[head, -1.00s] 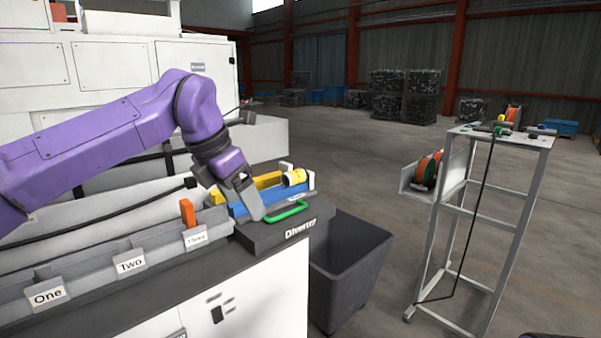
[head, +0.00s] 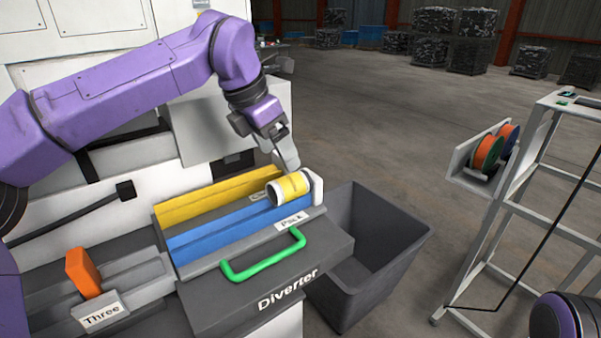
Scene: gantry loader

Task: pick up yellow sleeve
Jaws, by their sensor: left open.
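The yellow sleeve (head: 293,186), a short yellow cylinder with white ends, lies on its side at the right end of the yellow and blue channels, against a white end stop (head: 318,188). My left gripper (head: 287,160) is open and empty just above and behind the sleeve, its fingers pointing down. One finger overlaps the sleeve's upper edge in the picture; I cannot tell whether they touch. Part of my right arm (head: 565,316) shows at the lower right corner; its gripper is out of view.
The blue channel (head: 225,228) and yellow channel (head: 205,200) sit on the diverter (head: 262,292), with a green handle (head: 262,262) in front. An orange block (head: 83,272) stands in lane Three. A dark bin (head: 385,245) and a wheeled rack (head: 540,160) stand to the right.

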